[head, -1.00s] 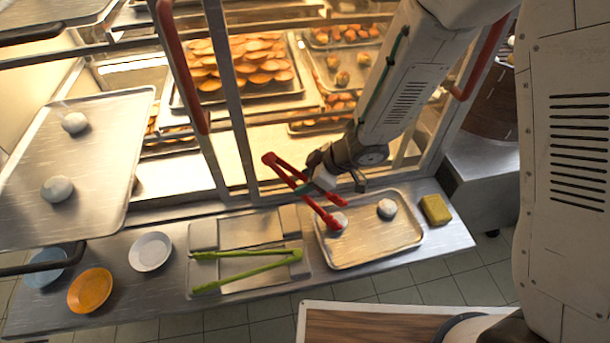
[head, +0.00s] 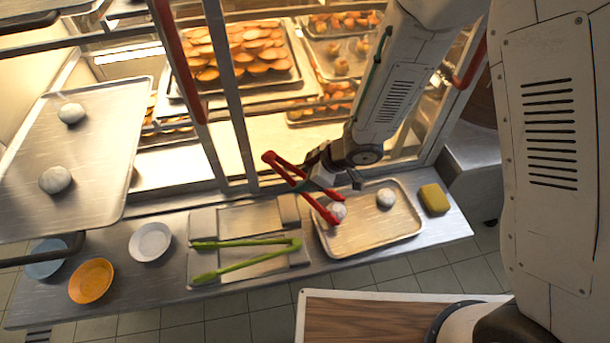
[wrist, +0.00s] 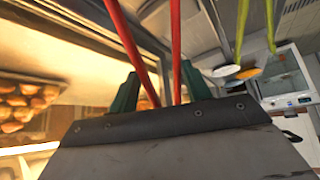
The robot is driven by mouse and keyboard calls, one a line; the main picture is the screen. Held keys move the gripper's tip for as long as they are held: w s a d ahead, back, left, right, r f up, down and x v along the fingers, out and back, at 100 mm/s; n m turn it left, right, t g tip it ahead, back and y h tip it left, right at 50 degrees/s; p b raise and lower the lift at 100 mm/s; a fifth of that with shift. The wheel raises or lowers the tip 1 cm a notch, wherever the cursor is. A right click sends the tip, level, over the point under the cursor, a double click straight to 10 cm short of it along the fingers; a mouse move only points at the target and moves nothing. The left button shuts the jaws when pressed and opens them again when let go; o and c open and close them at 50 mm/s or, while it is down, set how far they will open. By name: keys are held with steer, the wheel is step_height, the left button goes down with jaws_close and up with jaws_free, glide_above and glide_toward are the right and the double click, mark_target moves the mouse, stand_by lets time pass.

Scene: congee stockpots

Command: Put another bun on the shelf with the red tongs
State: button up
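My gripper (head: 318,172) is shut on the red tongs (head: 319,209) and holds them over the metal tray on the counter (head: 385,240). In the wrist view, the two red tong arms (wrist: 131,45) run up from my gripper (wrist: 158,97). The tong tips are at the left white bun (head: 338,210) on that tray; I cannot tell whether they touch or pinch it. A second white bun (head: 386,198) sits to its right. The shelf tray (head: 105,165) at the left holds two white buns, one farther back (head: 71,113) and one nearer (head: 56,180).
Green tongs (head: 245,262) lie on a metal holder left of the tray. A white (head: 150,242), an orange (head: 91,281) and a blue bowl (head: 46,262) stand further left. A yellow sponge (head: 434,199) is at the right. The glass case's posts (head: 228,95) rise behind the counter.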

steer(key=c, duration=0.7)
steer(key=shift+r, duration=6.05)
steer(key=shift+c, duration=0.3)
